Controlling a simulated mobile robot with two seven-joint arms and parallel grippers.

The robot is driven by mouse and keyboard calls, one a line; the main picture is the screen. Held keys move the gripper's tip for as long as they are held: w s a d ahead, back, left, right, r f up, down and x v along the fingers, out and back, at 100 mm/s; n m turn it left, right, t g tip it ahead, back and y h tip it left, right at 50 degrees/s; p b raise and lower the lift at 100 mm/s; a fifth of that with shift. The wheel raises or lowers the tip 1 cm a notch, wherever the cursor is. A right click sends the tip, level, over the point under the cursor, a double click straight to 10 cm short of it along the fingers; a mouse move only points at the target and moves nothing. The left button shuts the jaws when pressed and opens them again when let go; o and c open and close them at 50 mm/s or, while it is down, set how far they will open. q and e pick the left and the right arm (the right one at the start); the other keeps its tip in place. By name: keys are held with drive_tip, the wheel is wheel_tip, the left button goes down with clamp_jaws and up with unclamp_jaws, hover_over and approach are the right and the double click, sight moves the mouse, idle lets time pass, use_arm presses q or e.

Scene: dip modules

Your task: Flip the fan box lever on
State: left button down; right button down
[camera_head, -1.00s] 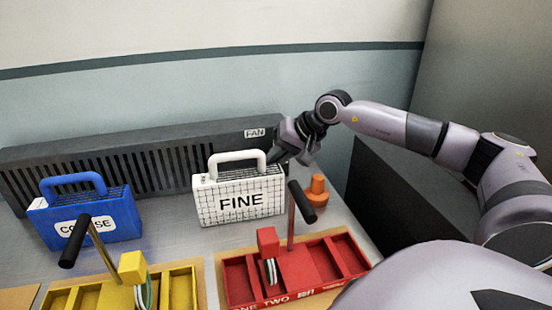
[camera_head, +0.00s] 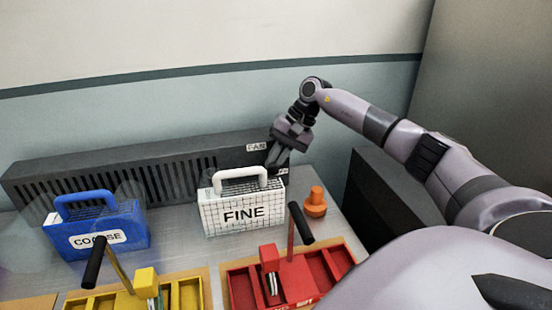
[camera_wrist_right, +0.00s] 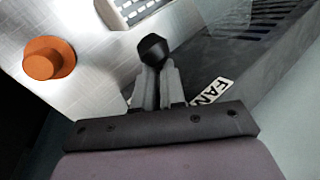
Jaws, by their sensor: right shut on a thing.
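The fan box (camera_head: 130,165) is a long dark grey slotted box along the back wall, with a FAN label (camera_head: 257,147) at its right end. The label also shows in the right wrist view (camera_wrist_right: 210,92). My right gripper (camera_head: 278,165) is at the box's right end, behind the white FINE case. In the right wrist view its fingers (camera_wrist_right: 157,75) are shut on a black rounded knob (camera_wrist_right: 153,49), the end of the lever. The lever's shaft is hidden by the fingers, so its exact position cannot be told. My left gripper is not in view.
A white FINE case (camera_head: 243,208) and a blue COARSE case (camera_head: 97,228) stand before the fan box. An orange knob (camera_head: 316,202) stands right of the FINE case. Red (camera_head: 325,268) and yellow (camera_head: 190,293) trays with upright black-handled levers sit in front.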

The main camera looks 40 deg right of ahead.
drive_tip(key=shift+s+a+f, duration=0.15)
drive_tip(key=shift+a+f, duration=0.05)
drive_tip(key=shift+a, duration=0.1)
drive_tip(key=c, duration=1.1)
unclamp_jaws()
drive_tip(key=shift+c, duration=0.2)
drive_tip(key=shift+o, duration=0.4)
drive_tip(key=shift+r, duration=0.1)
drive_tip(key=b+v, duration=0.1)
drive_tip(key=v, duration=0.6)
drive_tip(key=shift+r, duration=0.2)
